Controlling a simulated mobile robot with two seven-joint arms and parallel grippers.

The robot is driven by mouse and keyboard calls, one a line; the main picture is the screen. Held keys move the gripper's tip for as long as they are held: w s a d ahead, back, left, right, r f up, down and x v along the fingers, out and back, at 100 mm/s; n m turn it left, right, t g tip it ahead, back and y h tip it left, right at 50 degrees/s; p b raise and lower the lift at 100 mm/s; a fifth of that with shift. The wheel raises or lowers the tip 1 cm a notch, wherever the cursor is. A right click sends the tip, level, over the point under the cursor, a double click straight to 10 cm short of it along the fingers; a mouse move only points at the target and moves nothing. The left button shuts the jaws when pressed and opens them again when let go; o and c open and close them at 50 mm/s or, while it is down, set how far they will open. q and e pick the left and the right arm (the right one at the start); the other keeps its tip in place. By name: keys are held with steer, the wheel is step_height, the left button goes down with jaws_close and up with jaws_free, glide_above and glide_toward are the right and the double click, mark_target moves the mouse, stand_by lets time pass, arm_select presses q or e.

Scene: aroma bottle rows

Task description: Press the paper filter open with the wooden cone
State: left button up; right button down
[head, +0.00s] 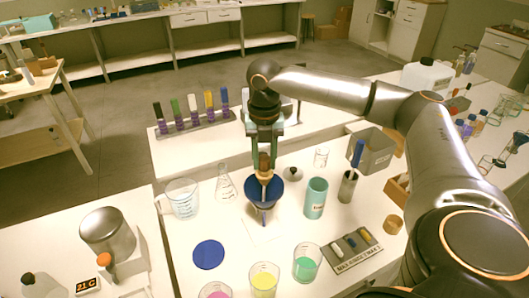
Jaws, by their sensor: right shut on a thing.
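My right gripper (265,152) points down over the middle of the front table and is shut on the brown wooden cone (264,170). The cone is upright, with its lower end at the mouth of a dark blue funnel (265,192). Its tip is hidden inside the funnel. I cannot make out the paper filter in the funnel; the cone and the funnel wall hide the inside. A pale square (262,231) lies under the funnel. My left gripper is not in view.
A measuring jug (183,199) and a conical flask (226,186) stand left of the funnel. A teal cylinder (316,198) stands to the right. A blue disc (208,254) and beakers with coloured liquid (264,280) are in front. A bottle rack (195,127) is behind.

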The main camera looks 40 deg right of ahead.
steer(key=shift+f, duration=0.5)
stand_by(1.0)
steer(key=shift+r, duration=4.55)
steer(key=shift+a+f+m, duration=0.25)
steer(key=shift+a+m, duration=0.1)
steer(key=shift+m, duration=0.15)
steer(key=s+a+f+m, duration=0.3)
steer(key=a+m, duration=0.5)
steer(key=m, duration=0.5)
steer(key=s+a+f+m, duration=0.3)
steer(key=a+f+m, duration=0.3)
steer(key=m, duration=0.8)
steer(key=shift+s+a, duration=0.2)
steer(key=shift+a, duration=1.2)
